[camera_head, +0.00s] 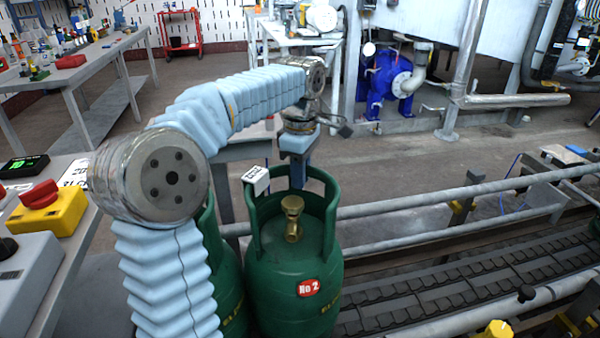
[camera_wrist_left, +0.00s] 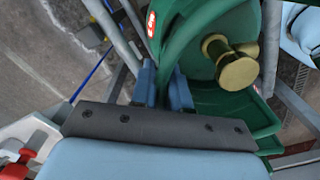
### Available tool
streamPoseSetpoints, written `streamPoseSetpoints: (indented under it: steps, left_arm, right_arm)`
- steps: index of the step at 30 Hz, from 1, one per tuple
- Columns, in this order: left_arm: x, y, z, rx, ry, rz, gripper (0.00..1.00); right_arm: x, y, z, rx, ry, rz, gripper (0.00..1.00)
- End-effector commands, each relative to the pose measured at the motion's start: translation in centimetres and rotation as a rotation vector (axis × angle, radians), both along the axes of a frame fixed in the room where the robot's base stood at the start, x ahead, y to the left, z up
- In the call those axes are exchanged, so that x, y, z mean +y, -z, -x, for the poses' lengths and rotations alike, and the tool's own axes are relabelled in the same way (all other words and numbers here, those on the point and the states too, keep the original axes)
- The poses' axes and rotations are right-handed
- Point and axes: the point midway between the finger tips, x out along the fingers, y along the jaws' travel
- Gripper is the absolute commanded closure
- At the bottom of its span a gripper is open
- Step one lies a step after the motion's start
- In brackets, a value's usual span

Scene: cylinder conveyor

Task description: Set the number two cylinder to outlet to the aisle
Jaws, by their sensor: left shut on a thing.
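The number two cylinder (camera_head: 290,285) is a green gas cylinder with a red "No 2" label and a brass valve (camera_head: 292,215). It stands upright beside the conveyor. My left gripper (camera_head: 297,172) comes down from above onto the far side of its collar (camera_head: 320,185). In the left wrist view the blue fingers (camera_wrist_left: 162,85) are shut on the green collar (camera_wrist_left: 185,40), with the brass valve (camera_wrist_left: 232,62) beside them. A second green cylinder (camera_head: 228,270) stands to the left, mostly hidden behind my left arm. My right gripper is not in view.
The conveyor (camera_head: 430,295) with grey rails (camera_head: 420,203) runs along the right. A bench with a yellow and red button box (camera_head: 50,218) is at the left. Blue pump equipment (camera_head: 385,80) stands at the back. Open floor lies beyond the rails.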

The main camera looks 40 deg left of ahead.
Motion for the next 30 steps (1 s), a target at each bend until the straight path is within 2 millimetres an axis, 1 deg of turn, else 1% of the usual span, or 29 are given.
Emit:
streamPoseSetpoints:
  steps: [1,7,8,9,12,20,23,26,29,30]
  left_arm:
    - [0.3,-0.1,0.0,-0.003,-0.004,-0.004,1.0]
    - [0.3,-0.1,0.0,-0.003,-0.004,-0.004,1.0]
    - [0.3,-0.1,0.0,-0.003,-0.004,-0.004,0.82]
    - [0.3,-0.1,0.0,-0.003,-0.004,-0.004,0.76]
    - [0.2,-0.1,0.0,-0.003,-0.003,-0.003,0.63]
    - [0.1,-0.1,0.0,-0.002,-0.001,-0.001,0.63]
    - [0.1,-0.8,-0.1,-0.004,0.0,-0.001,0.63]
    - [0.0,-2.4,-0.1,-0.005,0.0,-0.001,0.63]
    - [0.1,-4.8,-0.1,-0.006,-0.001,-0.001,0.63]
    - [0.1,-5.9,-0.1,-0.006,-0.001,-0.001,0.63]
  right_arm:
    - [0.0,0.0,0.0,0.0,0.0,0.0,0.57]
    - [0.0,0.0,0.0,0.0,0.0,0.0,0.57]
    - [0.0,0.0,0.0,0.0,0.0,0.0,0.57]
    - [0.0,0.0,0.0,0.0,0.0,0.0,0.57]
    - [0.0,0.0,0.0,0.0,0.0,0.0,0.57]
    - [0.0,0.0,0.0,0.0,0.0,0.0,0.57]
    - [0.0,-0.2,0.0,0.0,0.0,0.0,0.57]
    - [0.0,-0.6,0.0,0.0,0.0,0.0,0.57]
    - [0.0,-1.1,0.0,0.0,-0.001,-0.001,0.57]
    - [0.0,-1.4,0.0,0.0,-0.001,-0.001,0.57]
